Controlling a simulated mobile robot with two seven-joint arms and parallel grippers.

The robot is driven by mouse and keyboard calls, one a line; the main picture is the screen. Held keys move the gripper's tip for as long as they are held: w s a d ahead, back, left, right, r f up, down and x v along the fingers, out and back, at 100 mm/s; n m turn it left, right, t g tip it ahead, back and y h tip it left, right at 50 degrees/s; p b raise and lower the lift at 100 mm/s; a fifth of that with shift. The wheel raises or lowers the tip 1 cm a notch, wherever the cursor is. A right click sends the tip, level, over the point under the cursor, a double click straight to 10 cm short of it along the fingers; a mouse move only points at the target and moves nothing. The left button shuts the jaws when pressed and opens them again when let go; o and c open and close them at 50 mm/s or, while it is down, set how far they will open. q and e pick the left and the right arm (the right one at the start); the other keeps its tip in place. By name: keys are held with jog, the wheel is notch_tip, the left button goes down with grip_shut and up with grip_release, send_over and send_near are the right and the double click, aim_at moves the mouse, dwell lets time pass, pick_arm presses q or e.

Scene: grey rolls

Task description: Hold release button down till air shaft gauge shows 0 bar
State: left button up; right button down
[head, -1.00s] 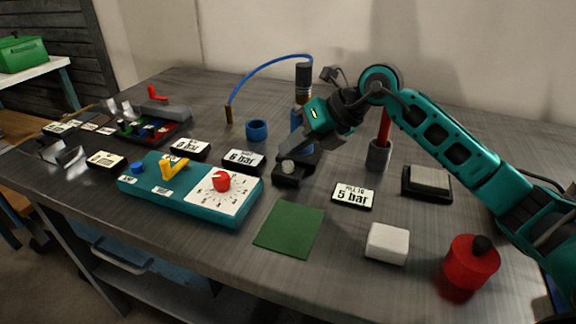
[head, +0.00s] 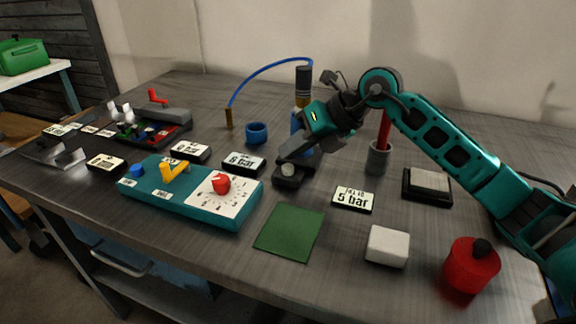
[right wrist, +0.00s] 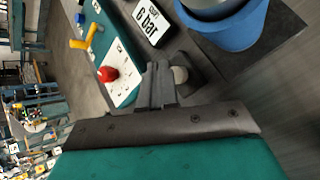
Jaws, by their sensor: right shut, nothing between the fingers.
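The release button is most likely the pale round knob (head: 288,170) on a small dark base at the foot of the blue upright shaft (head: 298,122). My right gripper (head: 284,157) is shut and empty, its fingertips just above and behind the knob. In the right wrist view the shut fingertips (right wrist: 157,84) lie close beside the knob (right wrist: 180,75); I cannot tell whether they touch it. The gauge display (head: 243,162) reads 6 bar, and it also shows in the right wrist view (right wrist: 151,24). My left gripper is not in view.
A teal panel (head: 145,197) with a yellow lever (head: 174,171) and red dial (head: 221,184) stands left of the knob. A 5 bar card (head: 353,199), green mat (head: 289,232), white block (head: 388,246) and red canister (head: 470,265) lie in front and right.

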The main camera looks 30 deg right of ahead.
aim_at(293, 167)
dwell(0.8)
jog(key=shift+f, duration=0.45)
jog(key=shift+f+b, duration=0.55)
jog(key=shift+b, duration=0.05)
dwell(3.1)
jog(key=shift+r, duration=0.15)
jog(key=shift+r+p, duration=0.85)
notch_tip(293, 167, up, 5)
jog(key=p, duration=0.4)
